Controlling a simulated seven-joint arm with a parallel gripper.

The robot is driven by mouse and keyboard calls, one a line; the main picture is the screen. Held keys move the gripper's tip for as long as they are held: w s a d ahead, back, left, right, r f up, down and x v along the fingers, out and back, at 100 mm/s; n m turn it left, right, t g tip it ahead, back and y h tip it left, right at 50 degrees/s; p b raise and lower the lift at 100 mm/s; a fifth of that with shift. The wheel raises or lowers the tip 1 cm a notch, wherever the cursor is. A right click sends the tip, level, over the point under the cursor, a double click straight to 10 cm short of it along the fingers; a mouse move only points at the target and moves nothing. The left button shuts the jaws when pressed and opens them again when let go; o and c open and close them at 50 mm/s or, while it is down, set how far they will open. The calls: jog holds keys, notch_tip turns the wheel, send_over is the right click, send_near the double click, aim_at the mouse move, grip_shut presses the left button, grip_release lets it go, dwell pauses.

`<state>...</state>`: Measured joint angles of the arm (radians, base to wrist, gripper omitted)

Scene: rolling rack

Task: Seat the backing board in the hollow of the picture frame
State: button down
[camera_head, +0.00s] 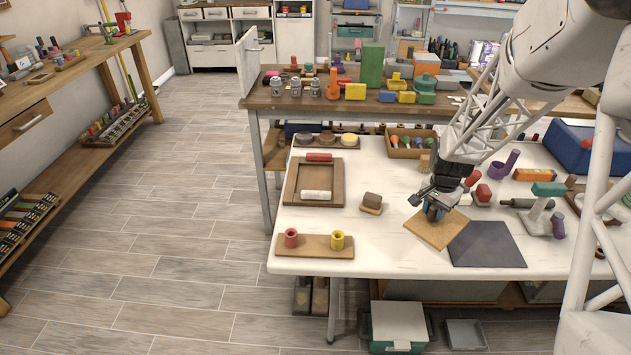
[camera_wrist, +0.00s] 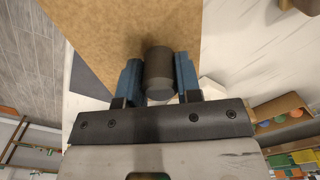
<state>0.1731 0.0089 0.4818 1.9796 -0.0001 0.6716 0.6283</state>
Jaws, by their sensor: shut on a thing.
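The backing board (camera_head: 430,230) is a flat tan square with a dark round knob (camera_wrist: 159,72) on it. My gripper (camera_head: 436,210) is shut on this knob, with a blue finger on each side in the wrist view (camera_wrist: 158,78). The board is over the white table and overlaps a dark grey square mat; whether it touches them I cannot tell. The picture frame (camera_head: 290,182) is a brown wooden square lying at the left of the table, apart from the board. A red roll (camera_head: 319,157) and a white roll (camera_head: 317,195) lie at its far and near sides.
A small brown block (camera_head: 371,201) stands between frame and board. A wooden plank (camera_head: 318,246) with red and yellow cups lies in front of the frame. The dark mat (camera_head: 490,246) lies right of the board. A tray of coloured-handled tools (camera_head: 397,152) stands behind.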

jog(key=w+a+r+n, duration=0.2)
jog(key=w+a+n, duration=0.3)
jog(key=w+a, duration=1.1)
jog(key=r+n, duration=0.1)
jog(key=n, duration=0.3)
send_over(309, 180)
jog(key=shift+r, duration=0.15)
jog(key=shift+d, duration=0.1)
jog(key=shift+w+f, duration=0.1)
jog(key=shift+f, duration=3.05)
jog(key=shift+f, duration=1.9)
jog(key=shift+f, duration=0.1)
jog(key=c, duration=0.8)
grip_release()
